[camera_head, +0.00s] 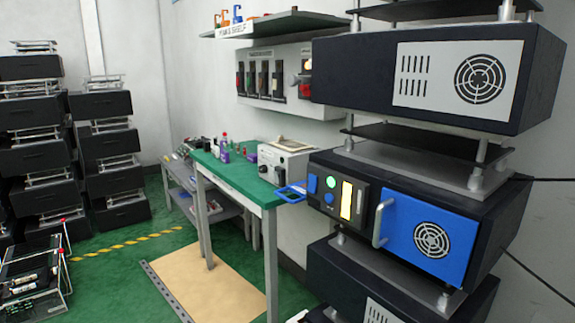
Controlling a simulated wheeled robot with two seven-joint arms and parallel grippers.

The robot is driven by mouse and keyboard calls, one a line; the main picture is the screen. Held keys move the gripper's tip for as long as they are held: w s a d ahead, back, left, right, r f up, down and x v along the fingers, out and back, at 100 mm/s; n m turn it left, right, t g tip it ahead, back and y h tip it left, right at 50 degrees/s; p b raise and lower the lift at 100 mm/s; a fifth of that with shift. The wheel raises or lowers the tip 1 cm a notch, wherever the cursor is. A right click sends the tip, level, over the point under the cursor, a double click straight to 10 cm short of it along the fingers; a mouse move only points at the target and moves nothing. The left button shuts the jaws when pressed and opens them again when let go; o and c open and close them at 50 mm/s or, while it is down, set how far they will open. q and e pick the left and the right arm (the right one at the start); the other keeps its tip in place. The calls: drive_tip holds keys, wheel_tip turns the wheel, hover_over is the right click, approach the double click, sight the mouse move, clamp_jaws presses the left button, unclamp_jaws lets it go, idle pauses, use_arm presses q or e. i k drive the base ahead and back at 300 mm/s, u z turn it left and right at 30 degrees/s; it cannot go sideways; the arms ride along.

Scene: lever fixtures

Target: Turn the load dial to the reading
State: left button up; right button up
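I cannot tell for sure which part is the load dial. A pale grey instrument box (285,160) stands on the right end of the green table (233,178), with small dark knobs on its front. The wall panel (290,80) behind has dark switches and a round part at its right end, too small to read. A black machine (350,196) at the right carries a green round button, blue buttons and a lit yellow strip. No reading can be made out. Neither of my grippers is in view.
The machine's blue door (425,225) has a grey handle. More black units are stacked above and below it. A blue tray-like piece (292,192) sits by the table's right corner. Bottles (224,145) stand on the table. Black stacks (108,150) fill the left; green floor lies between.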

sight(261, 169)
drive_tip(key=u, duration=0.5)
drive_tip(key=k, duration=1.15)
drive_tip(key=u, duration=1.15)
drive_tip(key=i, duration=3.5)
drive_tip(key=z, duration=1.35)
drive_tip(key=i, duration=1.15)
drive_tip(key=z, duration=1.25)
